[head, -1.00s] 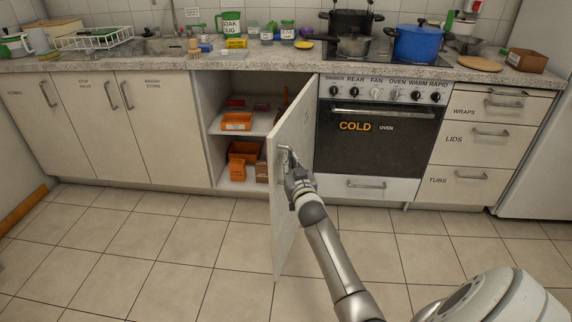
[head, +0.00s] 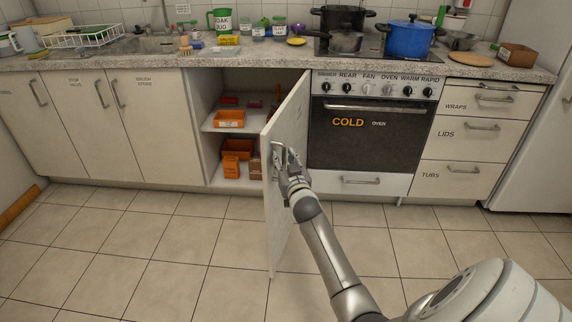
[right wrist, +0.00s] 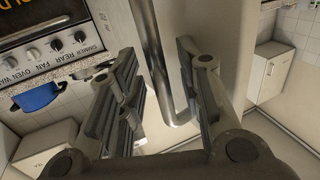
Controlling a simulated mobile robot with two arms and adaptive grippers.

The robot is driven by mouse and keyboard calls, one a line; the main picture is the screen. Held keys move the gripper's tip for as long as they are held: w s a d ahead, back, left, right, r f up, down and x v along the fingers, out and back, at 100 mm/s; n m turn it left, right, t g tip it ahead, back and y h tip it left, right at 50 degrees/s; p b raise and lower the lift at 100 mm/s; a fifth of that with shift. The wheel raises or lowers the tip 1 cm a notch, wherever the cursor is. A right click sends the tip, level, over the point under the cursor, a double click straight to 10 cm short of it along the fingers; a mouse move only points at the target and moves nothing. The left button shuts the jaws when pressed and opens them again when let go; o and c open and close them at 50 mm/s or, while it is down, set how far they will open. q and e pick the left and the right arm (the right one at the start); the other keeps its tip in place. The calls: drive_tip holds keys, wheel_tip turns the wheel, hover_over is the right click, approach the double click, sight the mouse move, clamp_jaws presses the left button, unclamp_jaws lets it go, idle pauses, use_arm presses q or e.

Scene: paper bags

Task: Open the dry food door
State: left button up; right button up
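The dry food door (head: 287,130) stands swung wide out from the cupboard between the plain cupboards and the oven. I see no label on its visible face. Its metal bar handle (right wrist: 151,50) runs between the fingers of my right gripper (right wrist: 160,95) in the right wrist view. The fingers are spread, with the bar nearer the right-hand finger; I cannot tell if they touch. In the head view my right gripper (head: 285,165) is at the door's handle, partly hiding it. My left gripper is not in view.
The open cupboard shows a shelf (head: 225,128) with orange bins (head: 229,118) and more boxes below. The oven (head: 365,140) is right of the door. A blue pot (head: 408,40) stands on the hob. The tiled floor (head: 180,245) left of the door is clear.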

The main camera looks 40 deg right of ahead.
drive_tip(key=v, duration=1.2)
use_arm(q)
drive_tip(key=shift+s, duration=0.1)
